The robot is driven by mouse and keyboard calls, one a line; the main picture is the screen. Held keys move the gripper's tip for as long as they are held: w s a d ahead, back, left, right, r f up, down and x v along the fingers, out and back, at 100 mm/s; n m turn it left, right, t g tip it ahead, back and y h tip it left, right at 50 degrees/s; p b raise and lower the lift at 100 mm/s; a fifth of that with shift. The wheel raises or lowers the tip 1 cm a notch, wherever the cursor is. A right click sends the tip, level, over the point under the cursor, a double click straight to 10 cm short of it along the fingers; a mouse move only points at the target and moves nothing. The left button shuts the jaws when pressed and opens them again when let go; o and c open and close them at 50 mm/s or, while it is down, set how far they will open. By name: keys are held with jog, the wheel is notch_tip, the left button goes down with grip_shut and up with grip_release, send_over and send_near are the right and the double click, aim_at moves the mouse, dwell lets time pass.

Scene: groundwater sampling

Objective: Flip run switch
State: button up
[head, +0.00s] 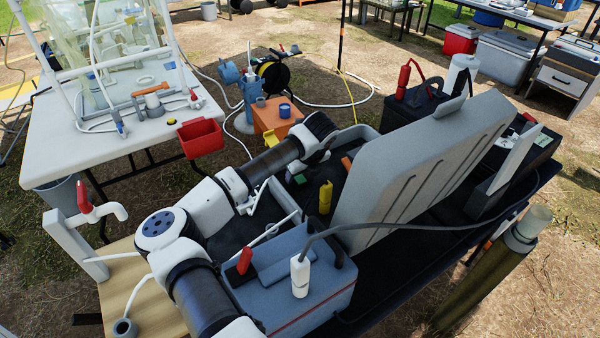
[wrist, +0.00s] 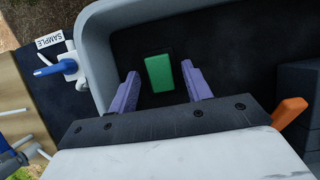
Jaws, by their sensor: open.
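A green rectangular piece (wrist: 158,74), possibly the run switch, lies on the dark floor of a grey-walled case (wrist: 97,60). No label shows on it, and I cannot tell which way it is set. My gripper (wrist: 160,68) is open, with its two purple fingers on either side of the green piece in the wrist view. I cannot tell whether they touch it or stay above it. In the head view the green piece (head: 300,178) is small inside the open case, beneath my wrist. My fingers are not clear there.
The case's raised lid (head: 420,165) stands on the right. A yellow bottle-like piece (head: 325,197) and an orange piece (wrist: 290,112) are close by. A blue-grey box (head: 330,290) with a red-handled part (head: 244,261) and a white bottle (head: 299,276) sits in front.

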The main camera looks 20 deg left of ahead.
jog(key=b+v, duration=0.3)
jog(key=v, duration=1.1)
